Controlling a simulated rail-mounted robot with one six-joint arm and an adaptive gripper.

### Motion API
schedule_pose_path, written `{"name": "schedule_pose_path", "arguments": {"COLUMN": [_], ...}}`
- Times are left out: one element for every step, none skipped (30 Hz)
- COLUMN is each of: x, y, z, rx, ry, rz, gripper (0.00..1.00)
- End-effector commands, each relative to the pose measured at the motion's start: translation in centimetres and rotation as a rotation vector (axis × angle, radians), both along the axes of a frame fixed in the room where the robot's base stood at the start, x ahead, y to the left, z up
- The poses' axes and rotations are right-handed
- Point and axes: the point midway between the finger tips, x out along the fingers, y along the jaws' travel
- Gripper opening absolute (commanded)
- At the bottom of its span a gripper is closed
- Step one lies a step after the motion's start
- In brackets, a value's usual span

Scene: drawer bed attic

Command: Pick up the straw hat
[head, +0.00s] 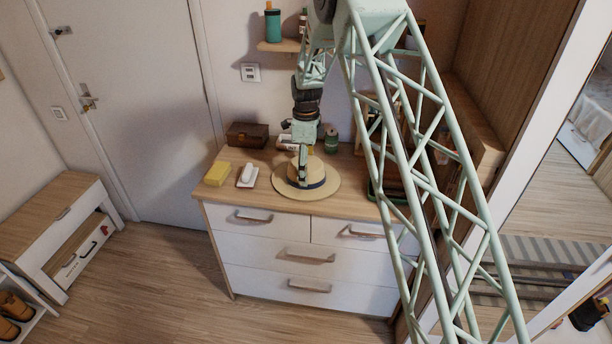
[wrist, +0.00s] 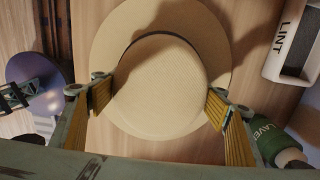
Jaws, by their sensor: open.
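The straw hat (head: 326,188) lies crown up on the dresser top, with a dark band around its crown. In the wrist view the hat (wrist: 160,85) fills the middle, its pale crown facing the camera. My gripper (head: 303,176) points down over the hat in the head view and covers part of the crown. In the wrist view my gripper (wrist: 158,103) is open, with its ribbed yellow finger pads on the left and right sides of the crown. Whether the pads touch the crown is not clear.
On the dresser (head: 277,255) are a yellow block (head: 217,174), a white object (head: 247,175) and a brown box (head: 247,135). A green bottle (wrist: 267,123) and a white box marked LINT (wrist: 291,45) are close to the hat. A purple round object (wrist: 35,73) is at left.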

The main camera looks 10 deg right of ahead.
Motion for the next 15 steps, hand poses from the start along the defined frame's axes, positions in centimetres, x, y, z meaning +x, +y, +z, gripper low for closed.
{"name": "schedule_pose_path", "arguments": {"x": [0.00, 0.00, -0.01, -0.01, -0.01, -0.01, -0.01, -0.01, -0.01, -0.01, -0.01, -0.01, -0.01, -0.01, -0.01], "y": [0.00, 0.00, 0.00, 0.00, 0.00, 0.00, 0.00, 0.00, 0.00, 0.00, 0.00, 0.00, 0.00, 0.00, 0.00], "z": [-0.05, -0.07, -0.11, -0.13, -0.16, -0.20, -0.23, -0.26, -0.30, -0.33, -0.35, -0.39, -0.41, -0.44, -0.46], "rx": [0.000, 0.000, 0.000, 0.000, 0.000, 0.000, 0.000, 0.000, 0.000, 0.000, 0.000, 0.000, 0.000, 0.000, 0.000], "ry": [0.000, 0.000, 0.000, 0.000, 0.000, 0.000, 0.000, 0.000, 0.000, 0.000, 0.000, 0.000, 0.000, 0.000, 0.000], "rz": [0.000, 0.000, 0.000, 0.000, 0.000, 0.000, 0.000, 0.000, 0.000, 0.000, 0.000, 0.000, 0.000, 0.000, 0.000], "gripper": [0.68, 0.68, 0.68, 0.68, 0.68, 0.68, 0.68, 0.68, 0.68, 0.68, 0.68, 0.68, 0.68, 0.68, 0.68]}}
